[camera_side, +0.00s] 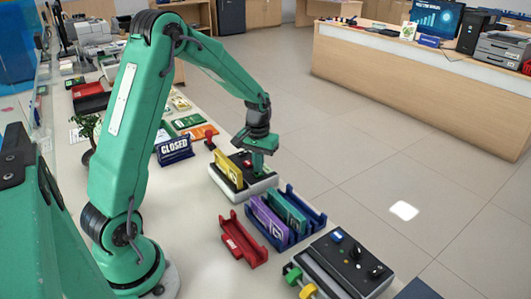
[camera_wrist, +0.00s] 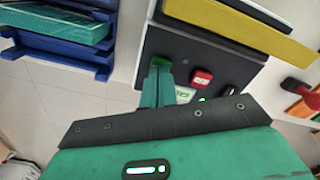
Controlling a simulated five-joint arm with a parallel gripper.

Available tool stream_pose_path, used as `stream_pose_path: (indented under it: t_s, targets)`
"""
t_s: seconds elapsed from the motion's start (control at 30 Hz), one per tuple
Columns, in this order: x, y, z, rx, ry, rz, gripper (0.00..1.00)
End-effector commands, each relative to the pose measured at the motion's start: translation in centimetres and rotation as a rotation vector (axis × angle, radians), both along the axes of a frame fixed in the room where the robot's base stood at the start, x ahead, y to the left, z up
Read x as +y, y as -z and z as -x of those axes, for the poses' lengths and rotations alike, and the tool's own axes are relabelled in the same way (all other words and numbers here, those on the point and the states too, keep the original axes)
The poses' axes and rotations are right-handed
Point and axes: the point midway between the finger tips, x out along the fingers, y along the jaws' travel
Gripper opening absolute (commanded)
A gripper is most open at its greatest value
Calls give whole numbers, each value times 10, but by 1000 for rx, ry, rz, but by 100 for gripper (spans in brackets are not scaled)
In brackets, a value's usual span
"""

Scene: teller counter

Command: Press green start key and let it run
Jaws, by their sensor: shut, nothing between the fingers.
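The machine (camera_side: 262,187) has a black top panel on a pale base and stands on the counter in the side view. In the wrist view its dark panel (camera_wrist: 190,48) carries a green key (camera_wrist: 161,61), a red key (camera_wrist: 201,78) and a small lit green display (camera_wrist: 184,94). My gripper (camera_wrist: 159,72) is shut and empty, pointing down at the panel. Its fingertips are right at the green key and cover part of it; I cannot tell whether they press it. In the side view my gripper (camera_side: 257,172) hides the green key.
A yellow plate (camera_side: 229,169) stands along the machine's left side. A blue rack (camera_side: 281,238) with purple and green pieces, a red tray (camera_side: 243,240) and a black control box (camera_side: 347,265) lie nearer. A CLOSED sign (camera_side: 174,150) and a red-handled stamp (camera_side: 210,137) are beyond.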

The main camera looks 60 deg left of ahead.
Motion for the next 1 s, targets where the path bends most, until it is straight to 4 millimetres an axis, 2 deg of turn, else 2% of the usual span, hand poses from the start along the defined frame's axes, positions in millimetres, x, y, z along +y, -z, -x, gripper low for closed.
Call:
stream_pose_path:
  t_s: [0.57,1.0]
  targets:
    - [0,4,0,0,0,0,0]
    - [0,-18,0,-2,0,-1,0]
